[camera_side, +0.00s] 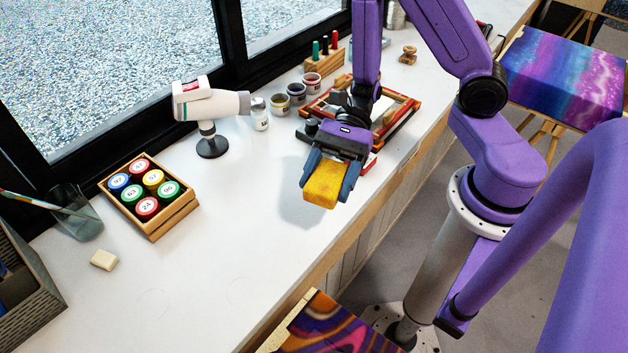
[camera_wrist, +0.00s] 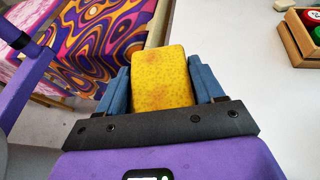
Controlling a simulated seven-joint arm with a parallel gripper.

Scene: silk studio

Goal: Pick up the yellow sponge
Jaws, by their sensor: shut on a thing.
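The yellow sponge (camera_side: 326,184) is a block with orange-brown patches. It is held between the two blue fingers of my gripper (camera_side: 328,179), which is shut on it. In the side view the sponge is above the white worktop, with a shadow on the worktop to its left. In the wrist view the sponge (camera_wrist: 162,78) sits between the fingers of my gripper (camera_wrist: 163,80), with a finger against each side. Its far end sticks out past the fingertips.
A wooden crate of numbered round lids (camera_side: 190,212) and a white dryer-like tool on a stand (camera_side: 212,105) are left of the sponge. A wooden frame (camera_side: 400,112) and small jars (camera_side: 297,92) lie behind. The worktop (camera_side: 235,255) in front is clear up to its edge.

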